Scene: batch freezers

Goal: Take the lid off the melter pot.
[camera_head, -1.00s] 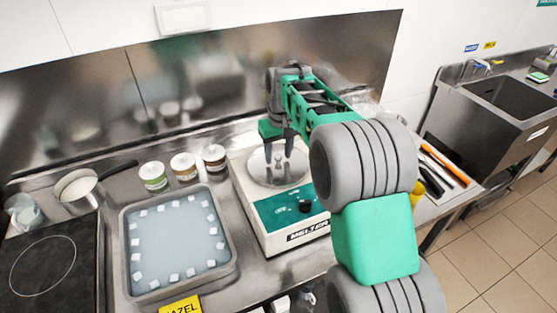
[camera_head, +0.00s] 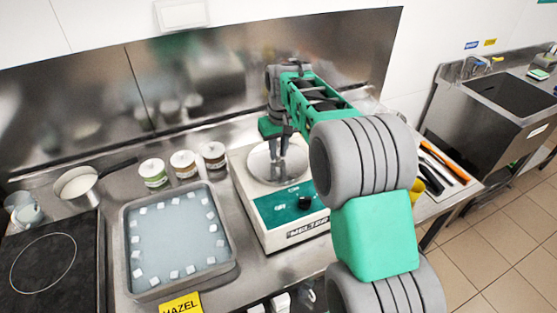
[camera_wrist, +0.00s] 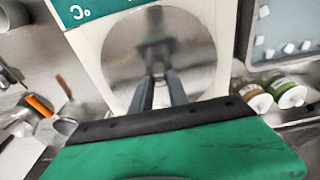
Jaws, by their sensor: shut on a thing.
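The melter (camera_head: 293,231) is a white box with a green front panel and a dark knob, standing on the steel counter. Its round shiny lid (camera_head: 262,167) lies flat over the pot at the top of the box. The lid also shows in the wrist view (camera_wrist: 193,60), with reflections on it. My gripper (camera_head: 279,178) points down over the lid's middle, its two fingers close together. In the wrist view my gripper (camera_wrist: 160,82) is shut at the lid's centre, on its knob. The knob is mostly hidden between the fingertips, and the pot's inside is not visible.
A steel tray (camera_head: 232,268) with white cubes in pale liquid stands left of the melter. Several small jars (camera_head: 184,163) stand behind it. A saucepan (camera_head: 78,187) and a dark hob (camera_head: 45,255) are further left. Orange-handled tools (camera_head: 437,155) lie at right.

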